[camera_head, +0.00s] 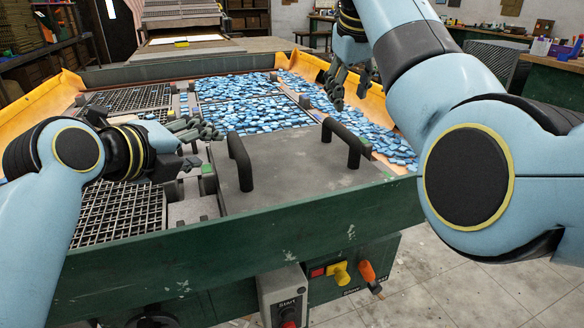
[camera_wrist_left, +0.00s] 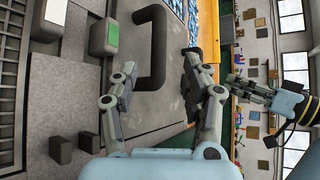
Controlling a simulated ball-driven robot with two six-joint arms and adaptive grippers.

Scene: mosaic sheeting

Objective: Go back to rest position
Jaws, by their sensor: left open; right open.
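My left gripper (camera_head: 210,130) is open and empty above the left part of the machine, left of the black handles. In the left wrist view my left gripper (camera_wrist_left: 155,85) has its fingers spread, with a grey plate and a black handle (camera_wrist_left: 153,45) beyond them. My right gripper (camera_head: 350,88) is open and empty, pointing down over the blue tiles at the back right. It also shows at the right of the left wrist view. The grey metal plate (camera_head: 290,178) with its two black handles lies on the machine, apart from both grippers in the head view.
Blue mosaic tiles (camera_head: 255,112) fill the back and right of the machine. Metal grids (camera_head: 125,212) lie at its left. The green front wall (camera_head: 330,218) carries a start box (camera_head: 285,297) and coloured switches. Workbenches and shelves stand behind.

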